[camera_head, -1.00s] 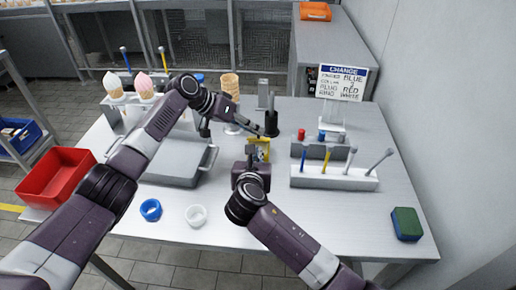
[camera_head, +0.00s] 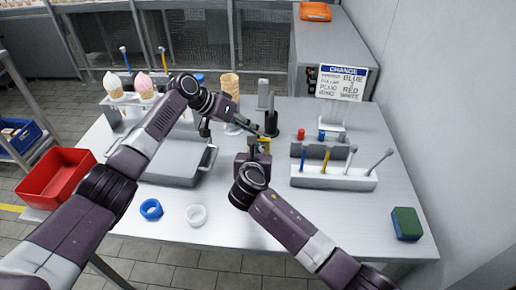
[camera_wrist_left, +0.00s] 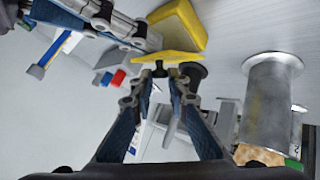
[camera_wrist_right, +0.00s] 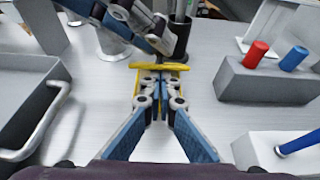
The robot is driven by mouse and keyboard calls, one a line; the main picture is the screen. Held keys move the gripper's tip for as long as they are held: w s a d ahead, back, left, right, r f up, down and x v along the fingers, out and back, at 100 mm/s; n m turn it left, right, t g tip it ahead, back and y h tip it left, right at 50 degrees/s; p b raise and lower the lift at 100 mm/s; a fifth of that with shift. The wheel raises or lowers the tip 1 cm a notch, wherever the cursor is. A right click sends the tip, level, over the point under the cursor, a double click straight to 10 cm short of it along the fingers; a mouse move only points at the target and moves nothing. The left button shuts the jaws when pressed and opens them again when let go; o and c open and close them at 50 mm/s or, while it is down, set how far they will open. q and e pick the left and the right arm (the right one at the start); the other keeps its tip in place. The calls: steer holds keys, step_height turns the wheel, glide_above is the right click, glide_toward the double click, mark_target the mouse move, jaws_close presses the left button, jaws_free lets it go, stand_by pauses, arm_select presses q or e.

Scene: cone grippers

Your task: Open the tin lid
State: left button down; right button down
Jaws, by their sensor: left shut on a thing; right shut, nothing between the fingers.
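A yellow tin (camera_wrist_left: 187,24) shows partly in the left wrist view, with a thin yellow lid (camera_wrist_left: 168,57) in front of it. My left gripper (camera_wrist_left: 164,72) is shut on a small dark knob at the lid. My right gripper (camera_wrist_right: 160,78) is shut and empty, its fingertips close against the yellow piece (camera_wrist_right: 160,66) in the right wrist view; I cannot tell if they touch it. In the head view only a bit of yellow (camera_head: 265,146) shows between the two grippers. My right wrist hides the rest, and the lid's seating on the tin is unclear.
A white rack (camera_head: 335,177) with several tools and a grey block (camera_head: 312,151) with red and blue pegs stand to the right. A grey lidded box (camera_head: 165,165) stands left. Blue (camera_head: 151,210) and white (camera_head: 196,215) rings lie in front. A sponge (camera_head: 406,224) lies front right.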

steer(key=shift+w+r, duration=0.35)
steer(key=shift+r, duration=0.35)
arm_select(q)
steer(key=c, duration=1.9)
jaws_free()
steer(key=shift+f, duration=0.15)
steer(key=shift+s, duration=0.1)
